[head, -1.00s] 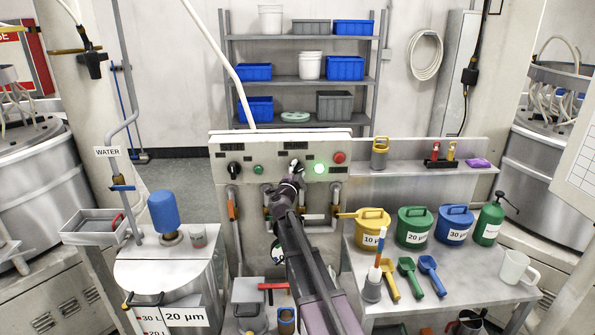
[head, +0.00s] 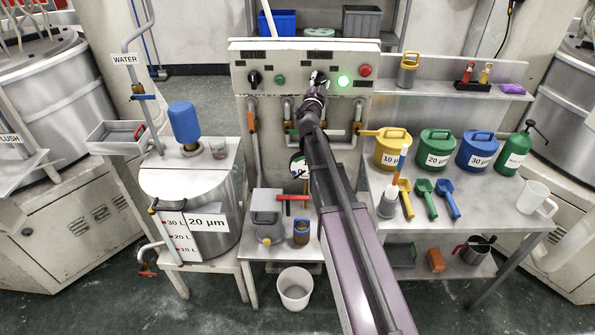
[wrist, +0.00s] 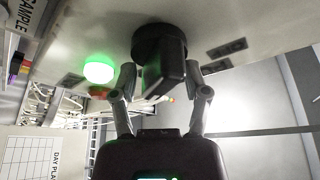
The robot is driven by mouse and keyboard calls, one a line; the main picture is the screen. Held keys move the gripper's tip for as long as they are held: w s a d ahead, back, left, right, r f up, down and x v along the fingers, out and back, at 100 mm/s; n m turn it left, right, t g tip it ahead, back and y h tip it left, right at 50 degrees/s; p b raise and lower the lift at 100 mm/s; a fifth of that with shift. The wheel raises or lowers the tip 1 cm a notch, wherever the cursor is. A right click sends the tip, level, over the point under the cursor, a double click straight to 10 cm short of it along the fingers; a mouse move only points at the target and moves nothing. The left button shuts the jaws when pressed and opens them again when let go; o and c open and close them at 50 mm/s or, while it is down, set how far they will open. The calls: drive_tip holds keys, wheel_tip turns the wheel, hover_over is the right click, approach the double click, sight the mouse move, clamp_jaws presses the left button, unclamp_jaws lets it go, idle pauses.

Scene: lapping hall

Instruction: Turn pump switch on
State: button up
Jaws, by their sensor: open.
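The pale control panel (head: 300,105) stands in the middle of the head view. My gripper (head: 318,86) is at its right-hand black rotary switch (head: 319,77), which it partly hides. In the wrist view the switch (wrist: 168,72) has a round base and a raised bar handle, tilted in the picture. My gripper (wrist: 161,84) is open there, one finger on each side of the handle, with gaps visible; contact cannot be told. A lit green lamp (head: 344,82) is beside the switch and also shows in the wrist view (wrist: 99,68).
A red button (head: 365,71), a green button (head: 280,79) and another black knob (head: 254,78) are on the same panel. Pipes (head: 342,142) run below it. A bench (head: 385,225) with coloured cans stands right, a steel tank (head: 215,240) left.

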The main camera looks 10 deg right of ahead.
drive_tip(key=n+t+y, duration=0.1)
drive_tip(key=n, duration=0.1)
drive_tip(key=n+y, duration=0.1)
drive_tip(key=n, duration=0.2)
drive_tip(key=shift+t+b, duration=0.4)
drive_tip(key=shift+a+n+t+y, duration=0.1)
drive_tip(key=shift+n+t+y, duration=0.15)
drive_tip(key=shift+n+y, duration=0.75)
drive_tip(key=shift+a+n+t+y, duration=0.1)
drive_tip(key=shift+n+t+y, duration=0.2)
drive_tip(key=shift+n, duration=1.4)
drive_tip(key=b+v, duration=0.6)
drive_tip(key=v, duration=0.8)
drive_tip(key=s+a+f+n+g+y, duration=0.1)
drive_tip(key=s+a+f+g+y, duration=0.1)
drive_tip(key=f, duration=0.6)
drive_tip(key=s+a+f+n+g+y, duration=0.2)
drive_tip(key=a+f+g+y, duration=0.2)
drive_tip(key=f, duration=0.5)
drive_tip(key=shift+a+n+g+y, duration=0.3)
drive_tip(key=shift+a+g, duration=0.75)
drive_tip(key=shift+g, duration=0.8)
